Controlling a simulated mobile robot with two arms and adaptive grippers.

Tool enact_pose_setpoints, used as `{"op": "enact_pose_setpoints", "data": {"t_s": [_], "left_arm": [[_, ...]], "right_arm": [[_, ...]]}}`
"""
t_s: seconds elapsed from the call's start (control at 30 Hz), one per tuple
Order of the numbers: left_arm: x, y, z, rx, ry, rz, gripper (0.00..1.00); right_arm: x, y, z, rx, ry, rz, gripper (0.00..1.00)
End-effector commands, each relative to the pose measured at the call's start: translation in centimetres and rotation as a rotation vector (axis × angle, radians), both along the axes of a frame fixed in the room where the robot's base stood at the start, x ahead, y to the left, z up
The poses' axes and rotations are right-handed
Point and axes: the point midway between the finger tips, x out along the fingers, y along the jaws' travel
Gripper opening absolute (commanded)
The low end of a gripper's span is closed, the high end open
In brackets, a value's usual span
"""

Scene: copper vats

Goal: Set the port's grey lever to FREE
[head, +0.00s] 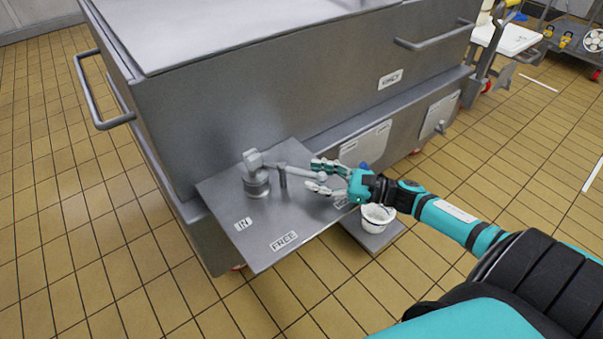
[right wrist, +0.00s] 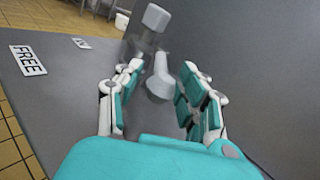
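The grey lever (head: 302,171) sits on a grey metal shelf (head: 225,190) on the side of a large steel vat. It runs from a round pivot (head: 257,184) to a knob at its right end, passing a short upright post. A FREE plate (head: 284,240) and an IN plate (head: 243,224) lie along the shelf's front edge; the lever points away from both. My right gripper (head: 316,175) is open, with its fingers on either side of the knob. The right wrist view shows the knob (right wrist: 159,84) between the spread fingers; contact is unclear. My left gripper is out of view.
A white bucket (head: 378,214) stands on a low plate beneath my right wrist. The steel vat (head: 270,90) rises behind the shelf, with a bar handle (head: 88,95) at left. Tiled floor (head: 110,270) is clear in front and to the left.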

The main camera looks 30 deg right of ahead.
Motion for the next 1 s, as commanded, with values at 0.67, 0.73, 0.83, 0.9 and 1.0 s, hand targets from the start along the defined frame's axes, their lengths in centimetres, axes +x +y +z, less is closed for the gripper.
{"op": "enact_pose_setpoints", "data": {"t_s": [0.67,0.73,0.83,0.9,1.0], "left_arm": [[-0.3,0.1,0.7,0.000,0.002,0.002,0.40],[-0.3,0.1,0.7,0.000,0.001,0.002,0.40],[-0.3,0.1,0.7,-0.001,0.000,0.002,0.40],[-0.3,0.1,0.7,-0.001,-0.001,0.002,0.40],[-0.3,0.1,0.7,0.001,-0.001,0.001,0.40]], "right_arm": [[3.3,2.7,-0.1,0.001,0.002,-0.001,0.36],[3.3,2.7,0.0,0.000,0.001,-0.001,0.27],[3.3,2.7,0.0,0.000,0.001,-0.001,0.14],[3.3,2.7,0.0,0.000,0.001,-0.001,0.05],[3.3,2.7,0.0,0.000,0.001,-0.001,0.00]]}}
